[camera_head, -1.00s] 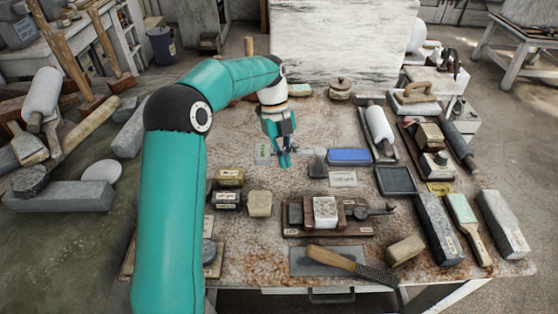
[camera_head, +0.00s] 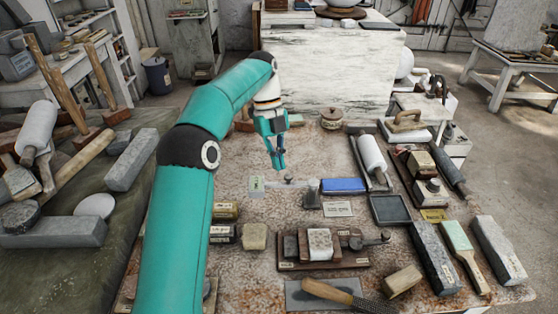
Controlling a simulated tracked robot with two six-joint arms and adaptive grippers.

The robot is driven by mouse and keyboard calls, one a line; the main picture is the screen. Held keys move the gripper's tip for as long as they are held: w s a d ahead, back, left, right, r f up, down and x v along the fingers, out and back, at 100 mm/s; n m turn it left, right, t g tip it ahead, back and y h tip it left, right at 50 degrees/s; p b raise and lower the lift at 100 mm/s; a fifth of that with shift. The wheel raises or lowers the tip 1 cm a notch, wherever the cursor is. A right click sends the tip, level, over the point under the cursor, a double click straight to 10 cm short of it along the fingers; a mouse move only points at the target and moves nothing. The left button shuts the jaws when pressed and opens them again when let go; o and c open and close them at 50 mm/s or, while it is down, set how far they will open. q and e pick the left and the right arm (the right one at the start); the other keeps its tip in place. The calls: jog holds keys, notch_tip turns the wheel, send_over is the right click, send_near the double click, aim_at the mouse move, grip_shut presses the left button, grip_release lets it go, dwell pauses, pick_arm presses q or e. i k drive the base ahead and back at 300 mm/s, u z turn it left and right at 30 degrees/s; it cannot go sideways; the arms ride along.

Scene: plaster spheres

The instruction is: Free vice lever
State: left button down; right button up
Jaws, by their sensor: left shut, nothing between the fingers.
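A small wooden vice-like fixture (camera_head: 292,265) lies on the bench, with a pale block (camera_head: 320,243) between its jaws. A dark lever with a round knob (camera_head: 372,240) sticks out on its right side. My left gripper (camera_head: 278,167) is shut and empty, pointing down, farther back than this fixture and apart from it. Just below the fingertips in the picture, a thin bar (camera_head: 287,182) lies between a small pale labelled block (camera_head: 257,186) and a grey upright piece (camera_head: 312,192). I cannot tell whether this bar is a lever. My right gripper is out of view.
A blue block (camera_head: 344,185), a black tray (camera_head: 390,209) and a white roller (camera_head: 372,155) lie right of the gripper. Small labelled blocks (camera_head: 223,210) stand to the left. A wood-handled rasp (camera_head: 328,292) lies at the front. The bench behind the gripper is mostly clear.

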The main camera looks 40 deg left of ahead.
aim_at(355, 245)
jog(key=k, duration=1.5)
